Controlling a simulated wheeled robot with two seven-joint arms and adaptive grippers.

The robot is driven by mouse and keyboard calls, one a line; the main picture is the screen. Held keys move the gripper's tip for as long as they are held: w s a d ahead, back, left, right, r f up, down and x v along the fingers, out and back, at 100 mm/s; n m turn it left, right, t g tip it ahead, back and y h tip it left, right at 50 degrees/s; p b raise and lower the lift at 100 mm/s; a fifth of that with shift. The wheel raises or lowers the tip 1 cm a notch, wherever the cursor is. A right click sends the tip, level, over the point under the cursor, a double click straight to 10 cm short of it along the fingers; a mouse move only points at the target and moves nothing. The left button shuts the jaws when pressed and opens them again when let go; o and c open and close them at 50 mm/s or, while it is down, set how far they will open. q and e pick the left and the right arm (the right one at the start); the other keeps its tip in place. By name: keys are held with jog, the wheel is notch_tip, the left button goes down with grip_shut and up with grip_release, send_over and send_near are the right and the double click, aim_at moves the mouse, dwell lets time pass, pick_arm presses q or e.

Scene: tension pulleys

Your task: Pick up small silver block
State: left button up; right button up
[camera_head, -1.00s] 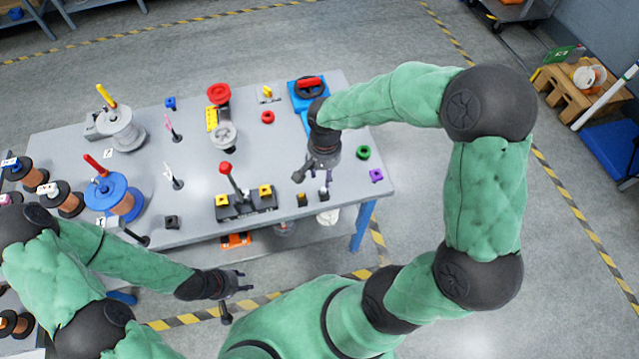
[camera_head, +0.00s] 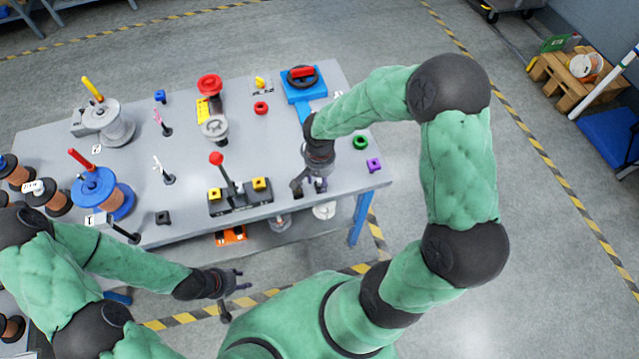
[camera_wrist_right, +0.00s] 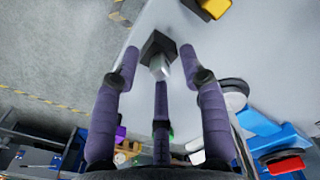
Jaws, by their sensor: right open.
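The small silver block (camera_wrist_right: 161,67) shows in the right wrist view, attached to a dark square piece (camera_wrist_right: 157,46) over the grey table. My right gripper (camera_wrist_right: 159,62) is open, with its purple-grey fingers spread around the silver block. From this view I cannot tell whether any finger touches it. In the head view my right gripper (camera_head: 309,188) is low over the table's front right part and hides the block. My left gripper (camera_head: 240,281) is in front of the table, away from the block, with its fingers apart and empty.
A black fixture with two yellow blocks and a red-knobbed lever (camera_head: 217,159) stands left of my right gripper. A purple piece (camera_head: 374,165) and a green ring (camera_head: 360,142) lie to its right. A blue device (camera_head: 303,92) sits at the back. The table's front edge is close.

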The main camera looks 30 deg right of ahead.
aim_at(319, 180)
jog(key=shift+f, duration=0.3)
jog(key=shift+r, duration=0.1)
grip_shut()
jog(key=shift+r+p, duration=0.3)
jog(key=shift+r, duration=0.3)
notch_tip(319, 180, up, 2)
jog(key=shift+r+p, duration=0.2)
jog(key=shift+p, duration=0.2)
jog(key=s+a+r+p, duration=0.2)
jog(key=s+r, duration=0.2)
jog(key=s, duration=0.2)
jog(key=s+a+r+p, duration=0.2)
jog(key=s+a+r, duration=0.1)
jog(key=s+r, duration=0.2)
jog(key=shift+s+a+r, duration=0.2)
jog(key=shift+s+a, duration=0.1)
jog(key=shift+s, duration=0.6)
